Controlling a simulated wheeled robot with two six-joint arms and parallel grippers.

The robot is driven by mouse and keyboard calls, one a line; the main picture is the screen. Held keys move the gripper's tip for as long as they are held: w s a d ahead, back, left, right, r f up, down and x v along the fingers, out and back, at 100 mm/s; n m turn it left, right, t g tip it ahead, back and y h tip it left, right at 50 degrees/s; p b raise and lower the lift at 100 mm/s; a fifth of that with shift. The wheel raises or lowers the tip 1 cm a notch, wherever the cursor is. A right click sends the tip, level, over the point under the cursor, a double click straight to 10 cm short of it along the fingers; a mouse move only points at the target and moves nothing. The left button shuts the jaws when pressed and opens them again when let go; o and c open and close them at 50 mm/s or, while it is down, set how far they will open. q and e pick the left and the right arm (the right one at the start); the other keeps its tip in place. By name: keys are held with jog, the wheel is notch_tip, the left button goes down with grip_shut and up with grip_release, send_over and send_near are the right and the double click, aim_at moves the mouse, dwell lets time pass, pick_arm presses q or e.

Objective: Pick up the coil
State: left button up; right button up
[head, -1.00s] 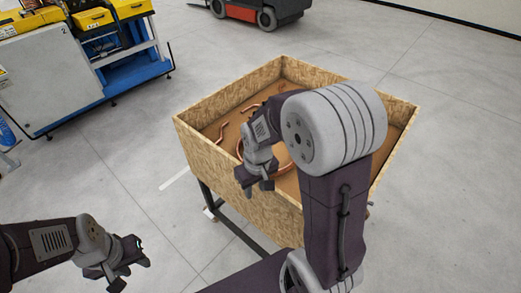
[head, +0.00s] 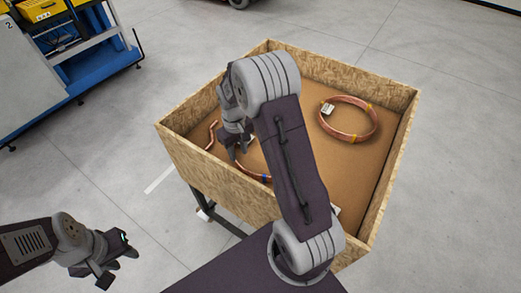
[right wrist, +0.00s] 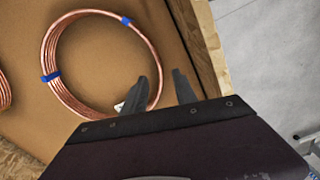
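A copper coil with blue ties (right wrist: 50,52) lies flat in the wooden crate, seen in the right wrist view with a white tag. In the head view my right arm hides most of this coil (head: 247,174). A second copper coil (head: 345,136), with yellow ties and a white tag, lies at the crate's right. My right gripper (head: 237,152) is over the crate's left part. In the right wrist view its open fingers (right wrist: 160,83) overlap the blue-tied coil's edge; I cannot tell their height above it. My left gripper (head: 118,267) is open and empty, outside the crate.
The crate's chipboard walls (head: 210,180) stand around the coils. A blue and white workbench (head: 85,65) with yellow bins stands at the upper left. The floor around the crate is clear.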

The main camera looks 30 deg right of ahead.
aim_at(241, 165)
jog(key=shift+s+f, duration=0.25)
jog(key=shift+f, duration=0.05)
jog(key=shift+w, duration=0.15)
jog(key=f, duration=0.1)
jog(key=w+f, duration=0.1)
jog(key=f, duration=0.1)
jog(key=shift+f+p, duration=0.2)
jog(key=shift+p, duration=0.15)
jog(key=shift+s+f, duration=0.1)
jog(key=shift+f, duration=0.2)
jog(key=shift+s, duration=0.15)
jog(key=shift+s+d+f+p, duration=0.1)
jog(key=shift+s+f+p, duration=0.1)
jog(key=shift+f+p, duration=0.15)
jog(key=f, duration=0.4)
jog(key=shift+w+f+p, duration=0.2)
jog(key=shift+f+p, duration=0.15)
jog(key=shift+p, duration=0.05)
pick_arm(q)
jog(key=shift+w+r, duration=0.25)
jog(key=shift+r, duration=0.5)
pick_arm(e)
jog(key=shift+s+r, duration=0.1)
jog(key=shift+c, duration=0.3)
grip_shut()
